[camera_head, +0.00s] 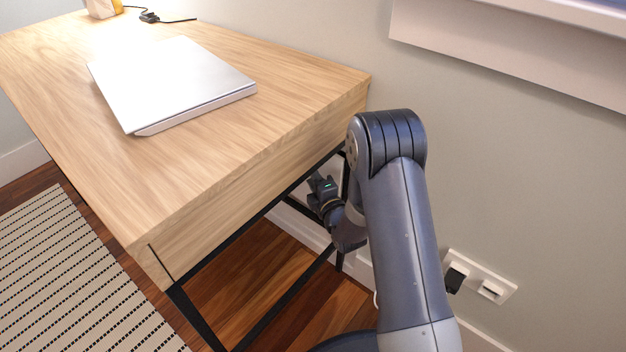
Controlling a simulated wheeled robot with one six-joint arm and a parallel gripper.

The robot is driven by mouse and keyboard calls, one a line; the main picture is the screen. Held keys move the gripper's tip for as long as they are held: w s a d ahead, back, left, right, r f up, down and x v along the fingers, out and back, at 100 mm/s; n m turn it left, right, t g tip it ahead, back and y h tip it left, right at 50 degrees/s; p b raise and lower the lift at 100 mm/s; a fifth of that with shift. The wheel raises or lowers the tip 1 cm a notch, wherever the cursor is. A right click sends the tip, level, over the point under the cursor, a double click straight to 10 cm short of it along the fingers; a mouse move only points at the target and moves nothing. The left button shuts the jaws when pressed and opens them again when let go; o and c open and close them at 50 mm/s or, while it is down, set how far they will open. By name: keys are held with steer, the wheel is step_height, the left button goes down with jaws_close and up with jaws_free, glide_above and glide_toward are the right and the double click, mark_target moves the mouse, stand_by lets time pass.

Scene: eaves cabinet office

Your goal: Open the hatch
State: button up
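No hatch can be made out in this view. My gripper (321,186) is beside the right end of the wooden desk, low down by its black metal frame and close to the wall. It is small and dark here, and its fingers are partly hidden, so I cannot tell whether they are open or shut, or whether they touch anything. My own arm covers part of the wall and floor on the right.
The wooden desk (205,150) with a black frame (225,250) fills the left and middle. A closed silver laptop (170,80) lies on it. A wall socket (490,290) with a black plug is at right. A striped rug (70,280) lies at lower left.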

jaws_close()
stand_by(0.3)
stand_by(0.3)
